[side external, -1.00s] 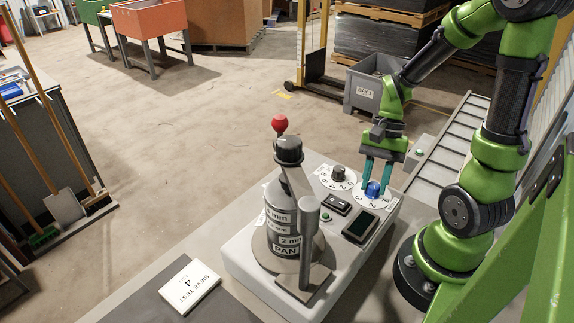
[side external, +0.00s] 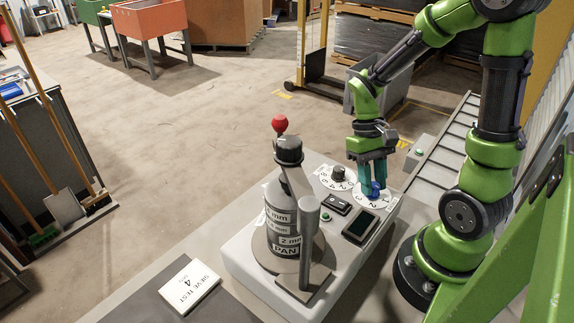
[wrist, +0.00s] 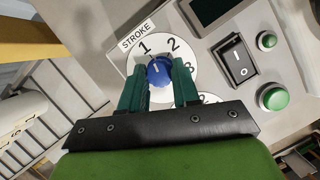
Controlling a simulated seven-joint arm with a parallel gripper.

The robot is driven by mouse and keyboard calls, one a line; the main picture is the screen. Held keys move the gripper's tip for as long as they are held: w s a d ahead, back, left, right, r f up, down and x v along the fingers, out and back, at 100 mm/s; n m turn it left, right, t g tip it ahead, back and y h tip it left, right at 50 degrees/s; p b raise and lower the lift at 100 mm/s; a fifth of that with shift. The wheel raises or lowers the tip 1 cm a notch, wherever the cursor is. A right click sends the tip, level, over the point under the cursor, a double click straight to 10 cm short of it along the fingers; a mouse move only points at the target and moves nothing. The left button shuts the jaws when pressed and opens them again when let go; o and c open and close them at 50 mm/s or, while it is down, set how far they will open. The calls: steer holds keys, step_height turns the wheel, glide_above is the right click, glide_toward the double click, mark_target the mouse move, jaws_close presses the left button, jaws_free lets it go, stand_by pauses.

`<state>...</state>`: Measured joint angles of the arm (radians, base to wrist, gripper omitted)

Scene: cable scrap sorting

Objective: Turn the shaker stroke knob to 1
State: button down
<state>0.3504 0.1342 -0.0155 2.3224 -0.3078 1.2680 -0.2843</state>
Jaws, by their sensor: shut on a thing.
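The shaker stroke knob (wrist: 159,71) is blue and sits on a round white dial (wrist: 190,72) marked STROKE, with 1 and 2 visible above the knob. A short white line on the knob points up, toward the area between 1 and 2, nearer 1; its exact setting is hard to read. My gripper (wrist: 158,78) has its teal fingers on either side of the knob, shut on it. In the side external view my gripper (side external: 372,183) comes down from above onto the knob (side external: 375,189) and hides part of the dial.
A black rocker switch (wrist: 234,58) and green buttons (wrist: 272,97) lie beside the dial. A second dial with a dark knob (side external: 338,174) is to the left in the side view. The sieve stack (side external: 283,220) stands at the panel's front left.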

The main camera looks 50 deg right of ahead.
steer(key=shift+n+h, duration=0.4)
steer(key=shift+n, duration=0.8)
steer(key=c, duration=0.8)
jaws_free()
steer(key=v, duration=1.7)
steer(key=shift+w+a+f, duration=0.1)
steer(key=shift+w, duration=0.15)
